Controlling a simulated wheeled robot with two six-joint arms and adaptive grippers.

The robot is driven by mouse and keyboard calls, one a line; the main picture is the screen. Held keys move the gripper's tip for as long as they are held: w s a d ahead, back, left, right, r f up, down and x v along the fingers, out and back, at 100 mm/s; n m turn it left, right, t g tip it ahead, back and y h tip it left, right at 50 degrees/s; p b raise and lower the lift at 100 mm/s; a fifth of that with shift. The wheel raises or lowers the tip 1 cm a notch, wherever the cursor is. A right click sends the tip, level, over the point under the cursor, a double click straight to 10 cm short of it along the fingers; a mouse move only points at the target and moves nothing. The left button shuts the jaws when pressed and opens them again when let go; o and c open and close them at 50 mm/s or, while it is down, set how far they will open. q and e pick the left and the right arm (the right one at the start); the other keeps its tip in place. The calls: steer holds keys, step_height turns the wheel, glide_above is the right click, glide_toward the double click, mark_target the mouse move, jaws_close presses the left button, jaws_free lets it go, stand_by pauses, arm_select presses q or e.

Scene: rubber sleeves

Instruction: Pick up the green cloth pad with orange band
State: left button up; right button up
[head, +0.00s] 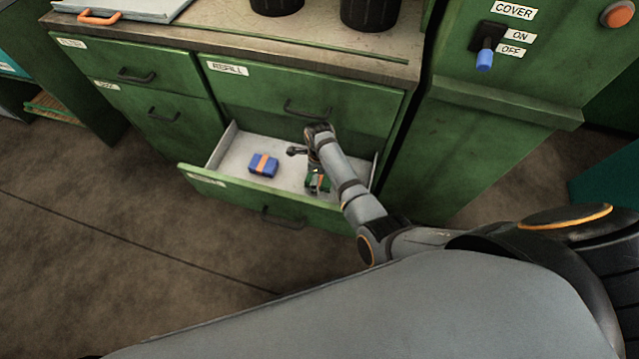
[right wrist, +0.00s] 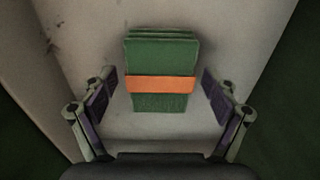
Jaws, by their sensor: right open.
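The green cloth pad with an orange band (right wrist: 160,66) lies on the floor of the open drawer. It shows between the two fingers of my right gripper (right wrist: 160,98) in the right wrist view, with a gap on each side. The gripper is open and empty. In the head view the green pad (head: 317,183) is partly hidden by my right arm, and the right gripper (head: 307,152) is small and partly hidden there. My left gripper is not in view.
A blue pad with an orange band (head: 263,165) lies to the left in the same drawer (head: 232,188). The drawer walls enclose both pads. The green cabinet (head: 310,100) rises behind, with a worktop (head: 225,45) above. A switch panel (head: 500,45) stands at right.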

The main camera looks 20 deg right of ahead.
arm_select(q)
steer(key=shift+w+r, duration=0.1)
arm_select(e)
steer(key=shift+c, duration=0.2)
steer(key=c, duration=1.2)
